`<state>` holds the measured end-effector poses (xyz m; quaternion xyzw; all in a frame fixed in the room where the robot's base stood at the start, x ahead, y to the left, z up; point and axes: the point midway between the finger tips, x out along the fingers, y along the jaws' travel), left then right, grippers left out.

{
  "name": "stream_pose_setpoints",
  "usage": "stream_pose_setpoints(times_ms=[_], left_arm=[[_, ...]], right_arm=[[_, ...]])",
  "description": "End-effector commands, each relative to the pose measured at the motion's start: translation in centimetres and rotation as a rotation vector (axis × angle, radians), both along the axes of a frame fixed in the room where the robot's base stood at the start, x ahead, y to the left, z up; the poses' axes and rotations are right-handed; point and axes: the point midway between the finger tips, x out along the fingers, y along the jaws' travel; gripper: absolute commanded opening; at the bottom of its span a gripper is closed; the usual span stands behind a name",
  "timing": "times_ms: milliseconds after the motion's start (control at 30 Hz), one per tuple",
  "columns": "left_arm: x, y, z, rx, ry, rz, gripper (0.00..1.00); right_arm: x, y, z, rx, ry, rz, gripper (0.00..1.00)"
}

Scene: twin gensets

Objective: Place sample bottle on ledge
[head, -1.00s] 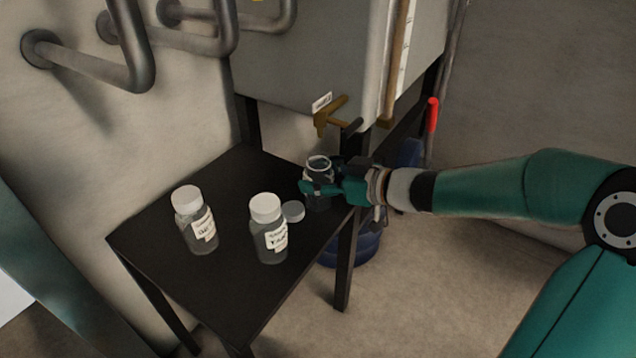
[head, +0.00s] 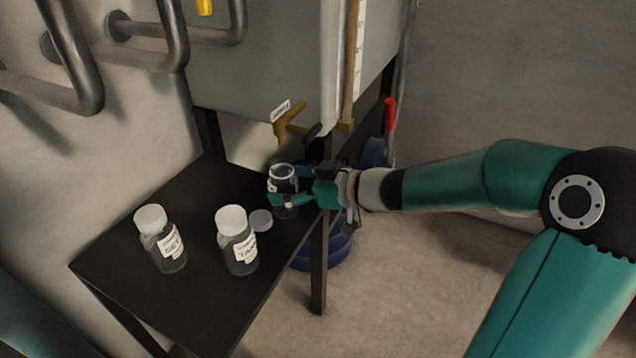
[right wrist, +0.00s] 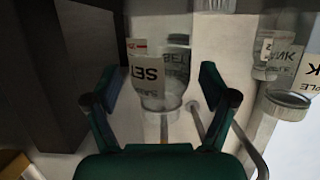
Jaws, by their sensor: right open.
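An uncapped clear sample bottle (head: 283,173) stands upright near the back right corner of the small black table (head: 200,300). My right gripper (head: 285,198) is open, with its fingers around the bottle's body. In the right wrist view a clear bottle with a white label (right wrist: 145,75) shows between the open fingers (right wrist: 160,92). Whether a finger touches it I cannot tell. Two white-capped bottles, one on the left (head: 162,240) and one labelled TANK (head: 238,243), stand on the table. A loose cap (head: 261,220) lies beside the TANK bottle. My left gripper is not in view.
A brass tap (head: 290,122) juts from the grey tank (head: 265,60) above and behind the uncapped bottle. Thick pipes (head: 75,70) run along the left wall. A blue container (head: 330,245) stands behind the table leg. The floor at right is clear.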

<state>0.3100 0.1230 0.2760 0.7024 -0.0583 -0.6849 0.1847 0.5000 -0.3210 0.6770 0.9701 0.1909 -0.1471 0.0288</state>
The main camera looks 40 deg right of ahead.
Motion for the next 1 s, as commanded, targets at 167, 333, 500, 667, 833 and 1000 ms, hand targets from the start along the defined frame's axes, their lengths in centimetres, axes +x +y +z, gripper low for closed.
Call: stream_pose_setpoints(times_ms=[167, 333, 500, 667, 833, 1000], left_arm=[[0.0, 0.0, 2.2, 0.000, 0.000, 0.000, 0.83], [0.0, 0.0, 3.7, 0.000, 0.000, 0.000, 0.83], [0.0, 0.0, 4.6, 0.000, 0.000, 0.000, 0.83], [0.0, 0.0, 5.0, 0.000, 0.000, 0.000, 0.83], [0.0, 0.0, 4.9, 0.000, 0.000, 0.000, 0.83], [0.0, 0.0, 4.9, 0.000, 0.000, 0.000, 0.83]], right_arm=[[-3.0, -1.4, 1.6, -0.002, 0.002, -0.006, 0.84], [-6.1, -2.6, 2.5, -0.001, 0.002, -0.006, 0.84], [-8.4, -3.5, 3.1, -0.001, 0.002, -0.003, 0.84], [-9.4, -3.8, 3.3, 0.000, 0.000, 0.000, 0.84], [-9.6, -3.8, 3.3, 0.000, 0.000, 0.002, 0.84], [-9.6, -3.8, 3.2, 0.000, 0.000, 0.002, 0.84]])
